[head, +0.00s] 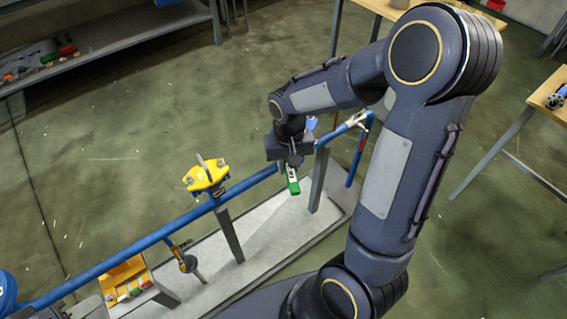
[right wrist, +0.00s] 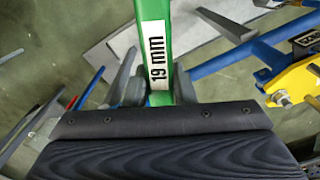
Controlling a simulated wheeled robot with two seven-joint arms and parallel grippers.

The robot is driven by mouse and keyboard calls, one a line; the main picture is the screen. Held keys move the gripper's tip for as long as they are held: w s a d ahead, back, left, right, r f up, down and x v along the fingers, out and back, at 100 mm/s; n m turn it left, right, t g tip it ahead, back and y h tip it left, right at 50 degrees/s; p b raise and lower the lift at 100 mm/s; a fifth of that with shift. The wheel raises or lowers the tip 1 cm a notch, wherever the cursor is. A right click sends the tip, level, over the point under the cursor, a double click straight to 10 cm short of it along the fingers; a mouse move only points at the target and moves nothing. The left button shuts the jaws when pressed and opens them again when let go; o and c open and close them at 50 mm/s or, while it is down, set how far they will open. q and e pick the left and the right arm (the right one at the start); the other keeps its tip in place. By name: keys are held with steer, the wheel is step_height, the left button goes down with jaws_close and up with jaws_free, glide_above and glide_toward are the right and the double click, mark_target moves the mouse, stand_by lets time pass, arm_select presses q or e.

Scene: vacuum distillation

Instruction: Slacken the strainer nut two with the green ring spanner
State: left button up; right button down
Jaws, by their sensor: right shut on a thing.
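The green ring spanner (head: 293,180), marked "19 mm", is held in my right gripper (head: 290,152), which is shut on it. In the right wrist view the green shank (right wrist: 156,50) runs up out of the picture, so its ring end is out of sight there. The yellow strainer (head: 205,176) sits on the blue pipe, left of the gripper and apart from it. In the right wrist view its yellow body (right wrist: 297,88) shows at the right edge with a bolt and nut (right wrist: 283,98). I cannot tell which nut is number two. My left gripper is not in view.
The blue pipe (head: 150,241) runs diagonally on grey posts above a pale base plate (head: 265,244). A yellow holder (head: 123,274) with coloured tools is at lower left. A shelf (head: 110,34) stands at the back left and a wooden table (head: 548,95) at right.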

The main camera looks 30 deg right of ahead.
steer(key=shift+s+d+n, duration=0.2)
steer(key=shift+d+n, duration=0.4)
steer(key=shift+d, duration=0.1)
steer(key=shift+s+d+n, duration=0.15)
steer(key=shift+d+n, duration=0.45)
steer(key=shift+d, duration=0.05)
steer(key=d+n+p, duration=0.1)
steer(key=d+n, duration=0.1)
steer(key=d, duration=0.1)
steer(key=shift+s, duration=0.1)
steer(key=d+n, duration=0.2)
steer(key=d, duration=0.1)
steer(key=shift+w+n+p, duration=0.2)
steer(key=shift+n+p, duration=0.1)
